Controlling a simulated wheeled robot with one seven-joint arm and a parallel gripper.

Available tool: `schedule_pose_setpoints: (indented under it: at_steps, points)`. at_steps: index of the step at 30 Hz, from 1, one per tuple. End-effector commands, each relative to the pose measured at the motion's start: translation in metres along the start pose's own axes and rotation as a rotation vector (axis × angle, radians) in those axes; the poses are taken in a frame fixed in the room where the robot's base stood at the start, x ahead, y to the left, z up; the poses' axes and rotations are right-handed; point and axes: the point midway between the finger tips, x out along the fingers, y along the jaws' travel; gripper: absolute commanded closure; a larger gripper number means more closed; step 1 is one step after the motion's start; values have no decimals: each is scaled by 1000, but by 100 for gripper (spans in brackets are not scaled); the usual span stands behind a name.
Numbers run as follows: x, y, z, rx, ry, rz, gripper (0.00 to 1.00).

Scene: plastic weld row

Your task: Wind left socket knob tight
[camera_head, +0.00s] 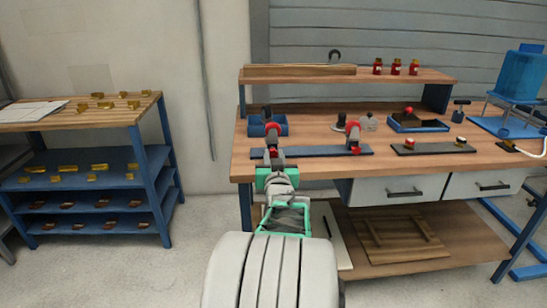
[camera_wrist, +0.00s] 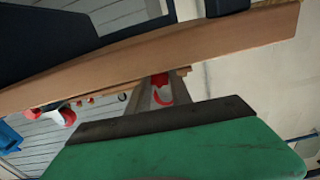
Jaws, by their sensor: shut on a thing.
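A long dark blue bar (camera_head: 317,151) lies along the front of the bench top. The left socket stands on it with a red part (camera_head: 272,126) at its top; my arm partly covers it. My gripper (camera_head: 274,156) is at the front of this socket, shut on the small red left socket knob (camera_head: 274,152), mostly hidden by the fingers. The right socket (camera_head: 353,136) has red parts at its top and foot, with no gripper near. In the wrist view a red curved part (camera_wrist: 163,91) shows beyond a dark edge; the grip itself cannot be made out there.
The bench (camera_head: 460,157) also holds a blue open box (camera_head: 257,130), a blue tray (camera_head: 418,125) with a red ball-topped piece and a dark plate (camera_head: 433,148). Red jars (camera_head: 396,67) stand on the upper shelf. A parts rack (camera_head: 150,130) is at left, with bare floor between.

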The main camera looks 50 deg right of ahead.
Motion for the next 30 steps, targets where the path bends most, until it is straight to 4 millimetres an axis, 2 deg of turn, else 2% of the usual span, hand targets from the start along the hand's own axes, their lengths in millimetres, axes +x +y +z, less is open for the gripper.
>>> schedule_pose_setpoints:
  at_steps: [11,30]
  points:
    - [0,0,1,80,0,0,100]
    - [0,1,1,481,-1,0,100]
